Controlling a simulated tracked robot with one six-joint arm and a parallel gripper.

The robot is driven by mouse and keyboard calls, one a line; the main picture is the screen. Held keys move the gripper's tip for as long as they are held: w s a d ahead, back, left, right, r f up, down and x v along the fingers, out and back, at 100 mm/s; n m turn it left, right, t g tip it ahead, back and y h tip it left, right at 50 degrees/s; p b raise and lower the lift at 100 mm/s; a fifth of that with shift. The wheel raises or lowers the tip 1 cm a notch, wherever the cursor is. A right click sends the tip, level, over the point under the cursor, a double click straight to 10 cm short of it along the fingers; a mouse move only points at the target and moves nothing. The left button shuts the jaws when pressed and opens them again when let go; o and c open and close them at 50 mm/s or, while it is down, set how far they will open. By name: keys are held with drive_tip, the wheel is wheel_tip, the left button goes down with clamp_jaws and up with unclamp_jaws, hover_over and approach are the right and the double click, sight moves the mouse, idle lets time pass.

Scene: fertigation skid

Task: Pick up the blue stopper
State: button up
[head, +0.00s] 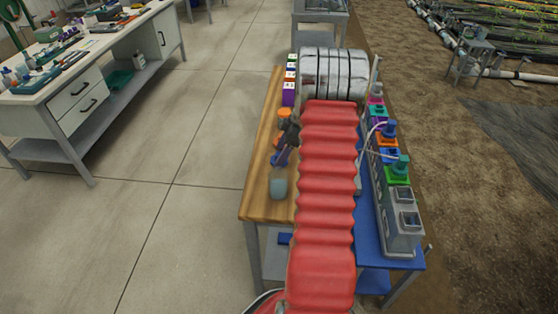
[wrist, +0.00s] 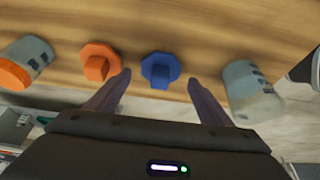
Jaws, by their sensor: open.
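The blue stopper (wrist: 161,68) lies on the wooden bench top in the wrist view, a flat flanged disc with a square knob. My gripper (wrist: 160,77) is open, with one finger on each side of the stopper in the picture. A gap shows between the stopper and each finger. I cannot tell how far down the fingertips reach. An orange stopper (wrist: 98,63) of the same shape lies just left of the left finger. In the head view my red-sleeved arm covers part of the bench, and the small blue patch by the dark gripper is hard to make out.
A jar with an orange cap (wrist: 25,62) stands left in the wrist view; a grey-green jar (wrist: 250,92) stands close to the right finger. In the head view, a row of tanks (head: 404,238) with coloured tops runs along the right. A white workbench (head: 62,60) stands far left.

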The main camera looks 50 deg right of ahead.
sight(279, 154)
drive_tip(key=shift+w+a+f, duration=0.2)
drive_tip(key=shift+f, duration=0.45)
drive_tip(key=shift+c, duration=0.5)
drive_tip(key=c, duration=1)
drive_tip(key=shift+r, duration=0.1)
wheel_tip(279, 154, up, 10)
drive_tip(key=shift+f, duration=0.1)
